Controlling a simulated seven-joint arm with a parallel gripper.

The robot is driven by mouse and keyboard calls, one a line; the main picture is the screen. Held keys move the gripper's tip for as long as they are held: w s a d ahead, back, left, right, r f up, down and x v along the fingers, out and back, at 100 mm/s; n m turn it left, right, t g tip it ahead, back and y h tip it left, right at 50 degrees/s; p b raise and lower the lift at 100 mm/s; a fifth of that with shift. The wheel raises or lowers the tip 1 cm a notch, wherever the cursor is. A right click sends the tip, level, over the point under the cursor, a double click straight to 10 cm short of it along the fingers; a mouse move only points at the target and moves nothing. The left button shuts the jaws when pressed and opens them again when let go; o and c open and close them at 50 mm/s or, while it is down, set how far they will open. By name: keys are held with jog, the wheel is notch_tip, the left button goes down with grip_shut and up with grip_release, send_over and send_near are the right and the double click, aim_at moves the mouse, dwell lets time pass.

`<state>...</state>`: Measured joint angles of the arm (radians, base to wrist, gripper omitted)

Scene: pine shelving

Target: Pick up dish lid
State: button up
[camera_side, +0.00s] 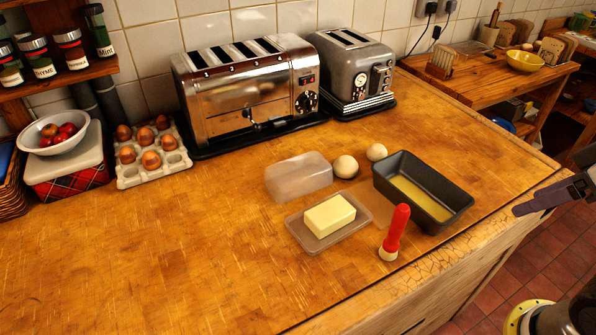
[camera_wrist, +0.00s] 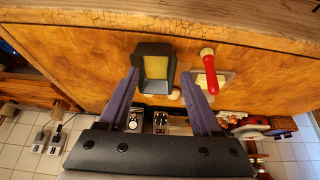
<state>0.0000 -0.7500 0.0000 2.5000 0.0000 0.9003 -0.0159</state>
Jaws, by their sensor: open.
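The dish lid (camera_side: 298,176) is a clear, frosted box-shaped cover on the wooden counter in the side view, left of two pale dough balls. Just in front of it is the dish base (camera_side: 305,238), a clear tray with a yellow butter block (camera_side: 330,215) on it. In the wrist view part of the dish base (camera_wrist: 228,76) shows; I cannot make out the lid there. My gripper (camera_side: 548,194) is at the right edge of the side view, beyond the counter's front edge and well apart from the lid. In the wrist view its fingers (camera_wrist: 160,74) are spread and empty.
A dark loaf tin (camera_side: 450,200) with yellow contents and a red-handled brush (camera_side: 396,232) stand between my gripper and the lid. Dough balls (camera_side: 346,166) sit beside the lid. Toasters (camera_side: 250,100) and an egg tray (camera_side: 150,168) stand behind. The counter's left front is clear.

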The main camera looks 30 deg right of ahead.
jog(key=w+a+r+n+g+y, duration=0.1)
jog(key=w+a+r+n, duration=0.1)
jog(key=w+r+n, duration=0.45)
jog(key=w+a+r+n+y, duration=0.1)
jog(key=w+a+r+n, duration=0.25)
jog(key=w+r, duration=0.55)
jog(key=n+g+y, duration=0.1)
jog(key=n+g, duration=0.3)
jog(key=n, duration=0.2)
send_over(299, 158)
jog(key=d, duration=0.1)
jog(key=f, duration=2.1)
jog(key=shift+s+d+f, duration=0.1)
jog(key=shift+s+f, duration=0.3)
jog(key=shift+d+x, duration=0.15)
jog(key=shift+x, duration=1.4)
jog(key=shift+d+x, duration=0.2)
jog(key=shift+x, duration=1.3)
jog(key=shift+w, duration=0.15)
grip_shut()
